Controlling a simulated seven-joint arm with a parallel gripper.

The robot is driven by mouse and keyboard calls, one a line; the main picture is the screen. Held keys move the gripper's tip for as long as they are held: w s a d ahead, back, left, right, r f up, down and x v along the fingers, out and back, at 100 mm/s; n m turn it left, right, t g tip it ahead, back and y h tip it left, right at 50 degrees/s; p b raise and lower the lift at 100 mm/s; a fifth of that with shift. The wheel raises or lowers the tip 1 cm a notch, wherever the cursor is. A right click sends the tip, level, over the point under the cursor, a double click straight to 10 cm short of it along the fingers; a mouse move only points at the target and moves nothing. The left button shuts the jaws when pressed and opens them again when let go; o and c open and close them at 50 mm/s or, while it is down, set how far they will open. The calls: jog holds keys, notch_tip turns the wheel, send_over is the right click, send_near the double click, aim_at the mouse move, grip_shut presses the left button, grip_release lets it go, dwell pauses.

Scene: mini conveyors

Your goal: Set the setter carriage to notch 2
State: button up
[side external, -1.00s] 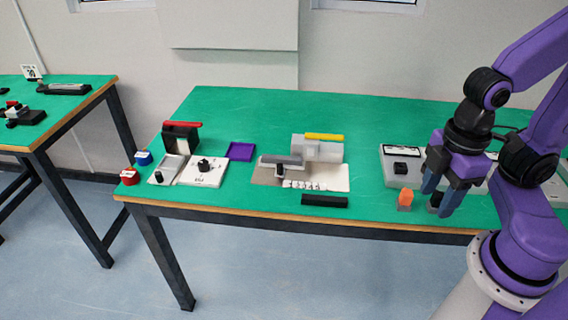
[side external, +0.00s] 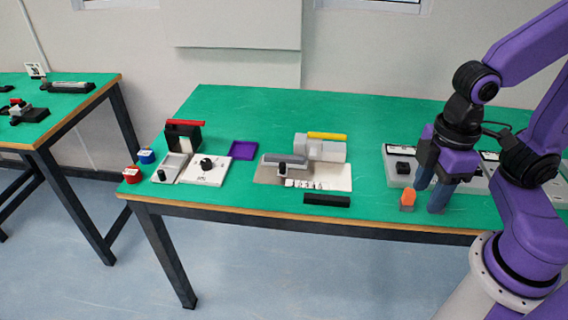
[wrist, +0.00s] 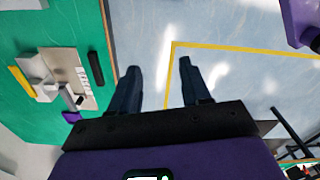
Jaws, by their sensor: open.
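The setter (side external: 335,178) stands mid-table, a pale base plate with a row of small number marks along its front; the numbers are too small to read. Its carriage appears to be the grey bar with a dark upright knob (side external: 283,168), near the left of the marks. I cannot tell which notch it is at. The setter also shows at the left of the wrist view (wrist: 84,88). My gripper (side external: 430,197) is open and empty, low over the right part of the table, well right of the setter. Its two fingers are apart in the wrist view (wrist: 158,66).
An orange block (side external: 408,200) stands just left of my fingers. A black bar (side external: 327,200) lies in front of the setter. A grey panel (side external: 398,163) is behind my gripper. A purple tray (side external: 243,150) and a white dial plate (side external: 207,172) are at left.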

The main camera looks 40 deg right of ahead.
jog(key=w+a+r+m, duration=0.1)
jog(key=w+a+m, duration=0.4)
jog(key=w, duration=0.6)
jog(key=m, duration=1.1)
send_over(283, 164)
notch_tip(283, 164, down, 7)
notch_tip(283, 164, down, 17)
jog(key=shift+w+f, duration=0.15)
jog(key=shift+f, duration=0.05)
grip_shut()
